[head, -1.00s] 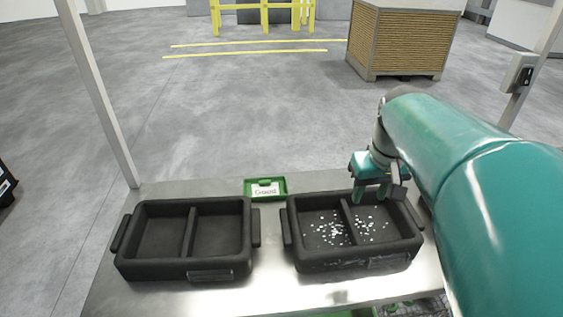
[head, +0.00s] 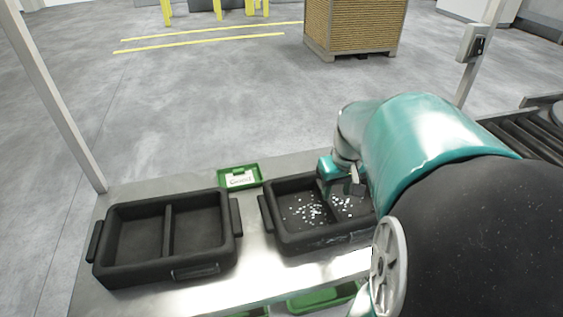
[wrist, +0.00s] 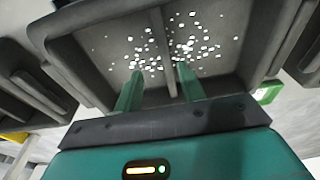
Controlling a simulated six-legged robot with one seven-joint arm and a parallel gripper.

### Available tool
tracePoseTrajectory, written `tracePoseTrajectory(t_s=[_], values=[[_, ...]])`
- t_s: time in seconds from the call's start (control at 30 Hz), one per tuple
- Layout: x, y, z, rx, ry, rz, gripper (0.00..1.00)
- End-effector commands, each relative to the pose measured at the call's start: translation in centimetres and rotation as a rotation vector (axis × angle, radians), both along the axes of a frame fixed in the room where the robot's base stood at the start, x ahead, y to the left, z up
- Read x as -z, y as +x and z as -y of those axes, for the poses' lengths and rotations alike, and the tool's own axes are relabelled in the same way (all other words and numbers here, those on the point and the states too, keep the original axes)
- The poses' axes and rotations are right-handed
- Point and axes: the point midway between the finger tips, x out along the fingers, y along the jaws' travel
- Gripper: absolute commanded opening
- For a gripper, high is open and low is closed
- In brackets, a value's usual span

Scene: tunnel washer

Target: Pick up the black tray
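Two black trays with a central divider stand on the metal table. The right tray (head: 318,241) holds scattered white bits on both sides of its divider, and it fills much of the wrist view (wrist: 235,67). The left tray (head: 150,272) looks empty. My gripper (head: 341,190) is over the right tray, near its divider. In the wrist view my gripper (wrist: 158,70) is open, with its two green fingers apart, one on each side of the divider. I cannot tell whether they touch it. My arm hides the right tray's right end in the head view.
A small green tray with a white label (head: 240,179) sits behind and between the black trays. Thin metal posts (head: 58,95) rise at the table's edge. Green containers (head: 322,299) are lower at the front. A roller conveyor (head: 525,135) lies at right.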

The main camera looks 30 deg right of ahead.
Motion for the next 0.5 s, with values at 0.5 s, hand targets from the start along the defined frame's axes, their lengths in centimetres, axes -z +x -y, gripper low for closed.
tracePoseTrajectory(t_s=[0.5], values=[[5.4, 1.2, -0.7, 0.0, 0.001, 0.0, 0.4]])
